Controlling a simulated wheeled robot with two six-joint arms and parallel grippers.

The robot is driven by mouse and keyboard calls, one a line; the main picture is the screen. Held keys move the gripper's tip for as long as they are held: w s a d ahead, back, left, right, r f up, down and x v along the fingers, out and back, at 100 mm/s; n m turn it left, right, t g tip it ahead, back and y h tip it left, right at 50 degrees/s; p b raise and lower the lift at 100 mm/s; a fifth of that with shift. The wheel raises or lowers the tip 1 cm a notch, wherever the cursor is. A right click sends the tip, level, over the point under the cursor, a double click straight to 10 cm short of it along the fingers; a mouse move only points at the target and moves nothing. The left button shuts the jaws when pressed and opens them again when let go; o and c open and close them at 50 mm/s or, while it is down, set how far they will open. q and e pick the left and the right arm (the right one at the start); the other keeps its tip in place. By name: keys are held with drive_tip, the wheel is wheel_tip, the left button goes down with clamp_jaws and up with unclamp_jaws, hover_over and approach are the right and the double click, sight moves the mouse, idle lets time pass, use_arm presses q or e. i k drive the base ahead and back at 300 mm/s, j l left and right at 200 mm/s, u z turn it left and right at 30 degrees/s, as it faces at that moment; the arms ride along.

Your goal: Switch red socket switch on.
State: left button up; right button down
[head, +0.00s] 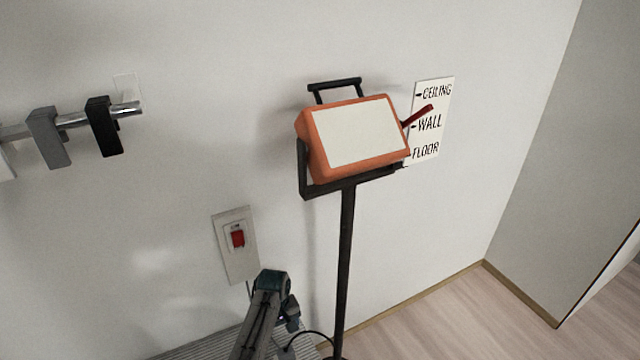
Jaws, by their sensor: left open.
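The red socket switch (238,236) is a small red rocker on a tall white wall plate (241,262), left of the middle in the head view. Whether the rocker is on or off is too small to tell. My left gripper (290,318) is low in the head view, below and to the right of the plate. It is apart from the switch in the picture, and its fingers are small and partly hidden by my arm. It is open, and I see nothing held in it. My right gripper is not in view.
An orange box with a pale panel (355,132) stands on a black stand (345,260) right of the switch. A sign (430,122) reads ceiling, wall, floor. A rail with hanging blocks (104,126) is at upper left. A grey ribbed surface (205,348) lies below.

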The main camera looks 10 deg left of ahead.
sight(237, 236)
drive_tip(key=k+l, duration=0.85)
